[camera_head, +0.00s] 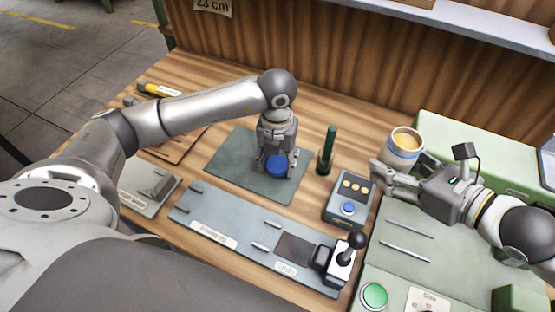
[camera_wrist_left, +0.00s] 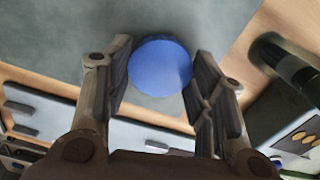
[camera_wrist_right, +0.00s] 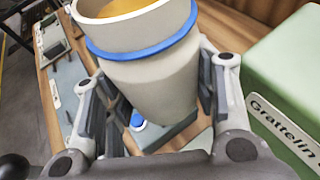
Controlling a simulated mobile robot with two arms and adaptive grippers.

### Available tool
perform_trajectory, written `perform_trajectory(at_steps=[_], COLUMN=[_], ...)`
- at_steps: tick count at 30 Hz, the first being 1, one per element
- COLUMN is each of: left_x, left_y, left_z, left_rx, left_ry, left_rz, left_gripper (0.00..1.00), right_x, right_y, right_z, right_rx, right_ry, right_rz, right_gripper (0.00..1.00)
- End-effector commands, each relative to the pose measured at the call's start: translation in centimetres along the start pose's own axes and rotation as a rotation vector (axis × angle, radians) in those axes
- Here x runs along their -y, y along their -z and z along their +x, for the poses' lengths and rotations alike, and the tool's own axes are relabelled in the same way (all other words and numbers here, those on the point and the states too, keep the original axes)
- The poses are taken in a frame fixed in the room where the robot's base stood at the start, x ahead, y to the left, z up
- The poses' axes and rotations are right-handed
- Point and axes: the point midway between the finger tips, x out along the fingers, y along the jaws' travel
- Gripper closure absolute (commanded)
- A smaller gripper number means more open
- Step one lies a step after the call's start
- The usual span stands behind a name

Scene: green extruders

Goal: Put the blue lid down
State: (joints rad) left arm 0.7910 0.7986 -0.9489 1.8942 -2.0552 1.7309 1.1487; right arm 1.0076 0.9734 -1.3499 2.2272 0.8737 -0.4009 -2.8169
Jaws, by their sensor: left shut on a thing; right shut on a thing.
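The blue lid (camera_head: 277,165) is a round disc between the fingers of my left gripper (camera_head: 275,168), which is shut on it. It also shows in the left wrist view (camera_wrist_left: 160,66) with a finger at each side. The lid is over the grey-green mat (camera_head: 228,158), low; I cannot tell whether it touches the mat. My right gripper (camera_head: 384,180) is shut on a pale grey jar (camera_wrist_right: 150,75) with a blue ring near its open rim and orange-yellow contents. The jar (camera_head: 402,152) is held upright or slightly tilted at the right.
A box with a blue button (camera_head: 348,207) and a joystick panel (camera_head: 340,262) stand in front. A labelled grey board (camera_head: 215,222) lies nearer me. A green machine (camera_head: 480,140) fills the right.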

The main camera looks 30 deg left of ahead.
Motion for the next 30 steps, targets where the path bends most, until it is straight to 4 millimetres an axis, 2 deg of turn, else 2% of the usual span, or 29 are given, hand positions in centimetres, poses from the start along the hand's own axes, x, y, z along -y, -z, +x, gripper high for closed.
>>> perform_trajectory(at_steps=[1, 3, 18, 19, 21, 24, 30], left_x=[0.0, 0.0, 0.0, 0.0, 0.0, 0.0, 0.0], left_y=[0.0, 0.0, 0.0, -0.1, -0.1, 0.0, 0.0], left_z=[0.3, 0.9, 2.0, 1.9, 1.8, 1.8, 1.8], left_rx=[-0.002, 0.000, 0.002, 0.002, 0.002, 0.002, 0.002], left_ry=[-0.001, 0.001, 0.001, 0.002, 0.001, 0.001, 0.001], left_rz=[-0.002, -0.002, -0.001, -0.001, -0.001, -0.001, -0.001], left_gripper=[0.78, 0.78, 0.78, 0.47, 0.38, 0.28, 0.28], right_x=[0.0, 0.0, 0.0, 0.0, 0.0, 0.0, 0.0], right_y=[-0.7, -0.8, 0.1, -0.1, -0.1, -0.1, -0.1], right_z=[-0.2, -0.3, 0.1, 0.0, 0.0, 0.0, 0.0], right_rx=[0.003, 0.003, 0.003, 0.003, 0.003, 0.003, 0.003], right_ry=[0.000, 0.000, 0.000, 0.000, 0.000, 0.000, 0.000], right_rz=[-0.002, -0.002, -0.002, -0.002, -0.002, -0.002, -0.002], right_gripper=[1.00, 1.00, 1.00, 1.00, 1.00, 1.00, 1.00])
